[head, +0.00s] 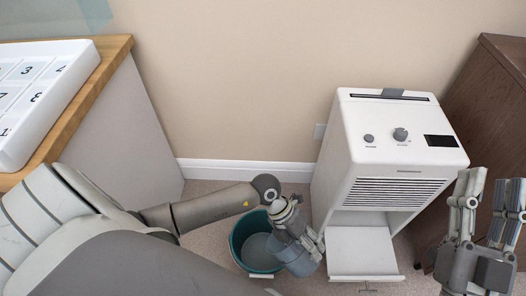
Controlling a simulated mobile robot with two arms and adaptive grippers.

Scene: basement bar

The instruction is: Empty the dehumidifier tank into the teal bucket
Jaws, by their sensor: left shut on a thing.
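The white dehumidifier (375,155) stands on the floor against the wall, with its lower bay (362,219) open and empty at the front. The teal bucket (239,255) stands on the floor to its left, with a grey-blue surface inside that may be water. My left gripper (311,248) is shut on the blue-grey tank (302,266), at the bucket's right rim. The tank looks tilted; the gripper hides much of it, and whether water is flowing is unclear. My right gripper (488,207) is open and empty at the right, fingers up.
A wood-topped counter (112,57) at the left carries a white tray with numbered squares (38,92). A dark brown cabinet (478,125) stands close to the dehumidifier's right. A white panel (362,255) juts forward at the dehumidifier's base.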

